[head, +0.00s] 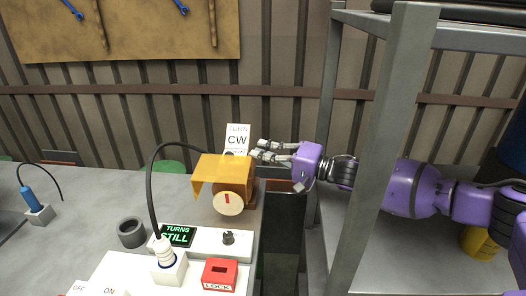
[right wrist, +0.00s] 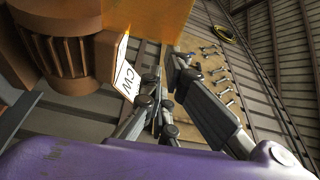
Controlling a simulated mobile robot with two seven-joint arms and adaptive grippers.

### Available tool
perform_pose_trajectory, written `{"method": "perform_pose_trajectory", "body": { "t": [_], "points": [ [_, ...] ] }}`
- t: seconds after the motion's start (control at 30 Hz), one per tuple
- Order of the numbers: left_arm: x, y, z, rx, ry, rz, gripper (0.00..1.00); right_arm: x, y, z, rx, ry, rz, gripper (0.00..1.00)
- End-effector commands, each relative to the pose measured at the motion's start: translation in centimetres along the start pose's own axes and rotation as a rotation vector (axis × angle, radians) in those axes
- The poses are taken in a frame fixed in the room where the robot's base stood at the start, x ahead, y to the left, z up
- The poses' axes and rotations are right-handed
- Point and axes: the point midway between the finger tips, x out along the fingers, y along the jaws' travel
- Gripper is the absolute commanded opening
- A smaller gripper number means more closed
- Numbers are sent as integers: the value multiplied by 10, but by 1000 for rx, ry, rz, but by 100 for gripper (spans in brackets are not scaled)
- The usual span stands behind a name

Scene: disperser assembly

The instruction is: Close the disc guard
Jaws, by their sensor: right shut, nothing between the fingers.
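The disc guard (head: 222,170) is an amber, see-through cover above the pale disc (head: 229,203), which bears a red mark. The disc's face shows below the guard's front edge. In the right wrist view the guard (right wrist: 160,16) is at the top, beside the brown ribbed motor (right wrist: 68,55). My right gripper (head: 257,149) is just right of and behind the guard's upper right corner, in front of the CW card (head: 237,138). It is shut and empty, and I cannot tell if it touches the guard. My left gripper is out of view.
A panel (head: 178,236) reads "TURNS STILL", with a black knob (head: 228,237) beside it. A red LOCK block (head: 220,273), a plug with a black cable (head: 165,256) and a dark ring (head: 131,232) are near. A grey post (head: 378,150) stands before my right arm.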

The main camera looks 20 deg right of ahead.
Motion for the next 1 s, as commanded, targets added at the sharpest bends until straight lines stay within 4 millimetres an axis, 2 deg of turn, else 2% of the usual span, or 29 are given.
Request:
{"method": "perform_pose_trajectory", "body": {
  "t": [0.53, 1.0],
  "points": [
    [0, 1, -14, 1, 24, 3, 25, -3, -4, 11, -132, -1, -49, 0],
    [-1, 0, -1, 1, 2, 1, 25, -13, -4, 40, -528, -1, -188, 0]
  ]
}}
